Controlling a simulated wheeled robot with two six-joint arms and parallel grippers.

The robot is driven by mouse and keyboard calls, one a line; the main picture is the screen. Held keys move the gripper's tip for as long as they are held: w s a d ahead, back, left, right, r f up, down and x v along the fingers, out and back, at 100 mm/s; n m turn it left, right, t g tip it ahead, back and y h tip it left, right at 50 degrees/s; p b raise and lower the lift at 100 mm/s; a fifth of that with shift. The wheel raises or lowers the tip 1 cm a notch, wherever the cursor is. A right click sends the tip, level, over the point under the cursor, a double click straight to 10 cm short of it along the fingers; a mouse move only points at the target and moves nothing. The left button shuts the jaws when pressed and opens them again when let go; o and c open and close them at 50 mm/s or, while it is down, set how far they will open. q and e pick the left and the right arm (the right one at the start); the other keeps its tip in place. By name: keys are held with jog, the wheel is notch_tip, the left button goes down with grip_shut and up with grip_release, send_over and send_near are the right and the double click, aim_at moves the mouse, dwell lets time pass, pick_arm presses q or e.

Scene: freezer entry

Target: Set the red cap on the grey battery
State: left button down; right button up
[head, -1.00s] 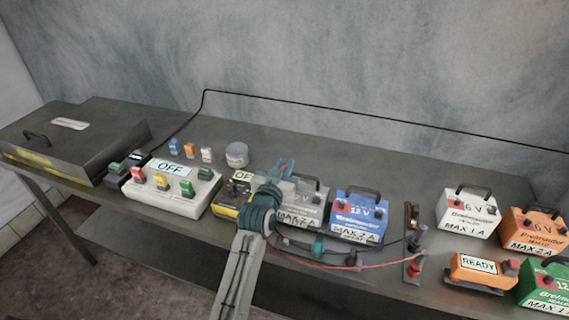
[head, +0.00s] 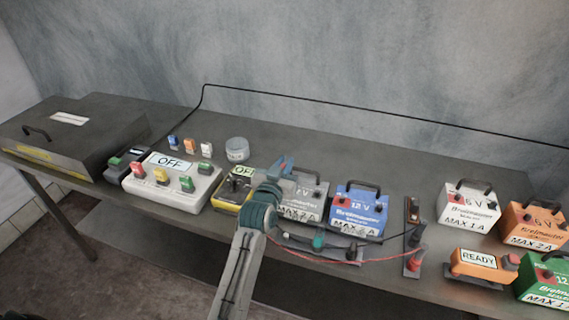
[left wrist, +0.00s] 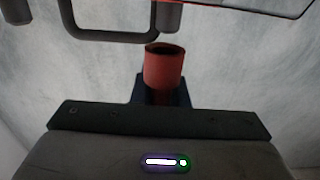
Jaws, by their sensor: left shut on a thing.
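The grey battery (head: 308,205) stands on the bench between the yellow-and-black unit and the blue battery. My left gripper (head: 284,165) is in front of its left part and hides some of it. In the left wrist view, the dark-blue fingers (left wrist: 162,93) are shut on the red cap (left wrist: 164,68), a hollow red cylinder. A dark handle (left wrist: 105,36) and a grey post (left wrist: 167,16) show just beyond the cap; I cannot tell whether the cap touches the post. My right gripper is not in view.
The blue 12 V battery (head: 358,212) stands close on the right. The yellow-and-black unit (head: 233,190) and a white switch box (head: 170,190) marked OFF are on the left. Red and black leads run in front to a stand (head: 412,240). Bench behind the batteries is mostly clear.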

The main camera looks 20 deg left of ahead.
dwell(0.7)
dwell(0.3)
pick_arm(q)
jog(key=shift+p, duration=0.4)
jog(key=shift+f, duration=0.1)
dwell(0.3)
jog(key=shift+f+b, duration=0.65)
jog(key=shift+f, duration=0.35)
jog(key=c, duration=1.6)
grip_release()
jog(key=shift+o, duration=1.3)
jog(key=shift+s+a, duration=0.1)
jog(key=shift+a, duration=0.05)
jog(key=shift+f, duration=0.1)
